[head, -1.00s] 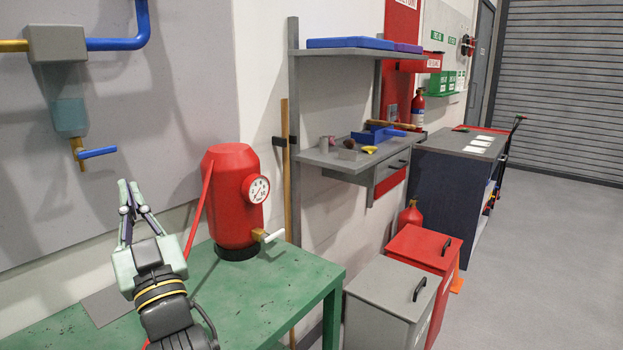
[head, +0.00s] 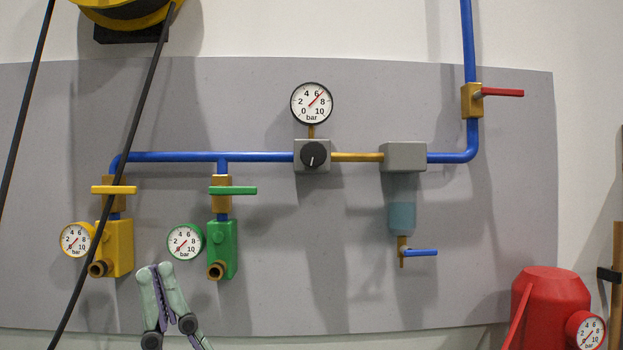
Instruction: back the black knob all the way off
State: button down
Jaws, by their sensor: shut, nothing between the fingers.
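The black knob (head: 315,155) is round with a white pointer mark that points downward. It sits on the front of a grey regulator block (head: 299,164) on the wall panel. A round gauge (head: 311,103) stands above the block, its red needle between 6 and 8 bar. My gripper (head: 154,268) is at the lower left, below and left of the knob and well apart from it. Its fingertips are together and hold nothing. The rest of my arm is out of view below.
Blue pipe (head: 185,157) runs across the grey panel (head: 350,270). Yellow (head: 113,190) and green (head: 232,190) valve handles stick out on the left. A black hose (head: 128,150) hangs at far left. A red-handled valve (head: 503,93), a blue drain handle (head: 420,253) and a red tank (head: 545,310) are right.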

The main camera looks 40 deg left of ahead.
aim_at(313, 154)
jog(key=u, duration=1.15)
jog(key=k+u, duration=0.1)
jog(key=k, duration=0.2)
